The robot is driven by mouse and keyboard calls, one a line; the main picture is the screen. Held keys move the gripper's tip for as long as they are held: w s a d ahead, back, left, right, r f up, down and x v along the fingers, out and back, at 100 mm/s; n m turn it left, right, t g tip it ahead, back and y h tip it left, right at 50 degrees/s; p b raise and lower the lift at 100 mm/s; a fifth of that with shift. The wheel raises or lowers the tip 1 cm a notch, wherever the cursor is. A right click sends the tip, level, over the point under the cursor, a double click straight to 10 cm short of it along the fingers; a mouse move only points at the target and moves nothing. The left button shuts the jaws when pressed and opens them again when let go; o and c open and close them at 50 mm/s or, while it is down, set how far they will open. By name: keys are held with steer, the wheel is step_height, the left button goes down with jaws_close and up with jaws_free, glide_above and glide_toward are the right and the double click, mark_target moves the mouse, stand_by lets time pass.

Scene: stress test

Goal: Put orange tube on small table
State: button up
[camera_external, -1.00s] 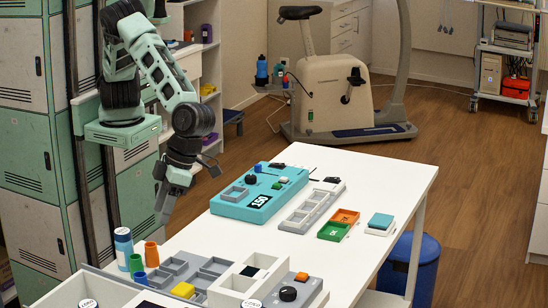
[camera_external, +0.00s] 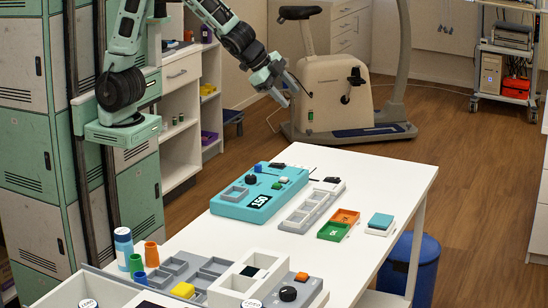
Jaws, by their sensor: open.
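An orange tube (camera_external: 152,254) stands upright on the front left of the white table (camera_external: 370,172), beside a green tube (camera_external: 136,263) and a blue one. My gripper (camera_external: 287,91) is open, high up and far from this tube, in front of the exercise bike in the picture. It covers the spot where a small stand with bottles showed before. I cannot tell whether its jaws are around anything there. Which surface is the small table is not clear from this view.
A teal device (camera_external: 258,194), a grey tray (camera_external: 311,207), and orange and green bins (camera_external: 333,231) stand on the white table. A blue-white bottle (camera_external: 123,248) is left of the tubes. The exercise bike (camera_external: 330,95) stands behind.

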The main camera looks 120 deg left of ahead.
steer(key=s+a+f+n+g, duration=0.1)
steer(key=s+a+n+g, duration=0.25)
steer(key=s, duration=0.55)
steer(key=s+d+f+n+g+h, duration=0.1)
steer(key=s+d+f+n, duration=0.1)
steer(key=s, duration=0.7)
steer(key=s+d+f+n+g+h, duration=0.1)
steer(key=s+n, duration=0.3)
steer(key=s, duration=0.5)
steer(key=shift+d+f+g+h, duration=0.35)
steer(key=shift+d+g+h, duration=0.25)
steer(key=shift+h, duration=0.2)
steer(key=shift+n, duration=0.25)
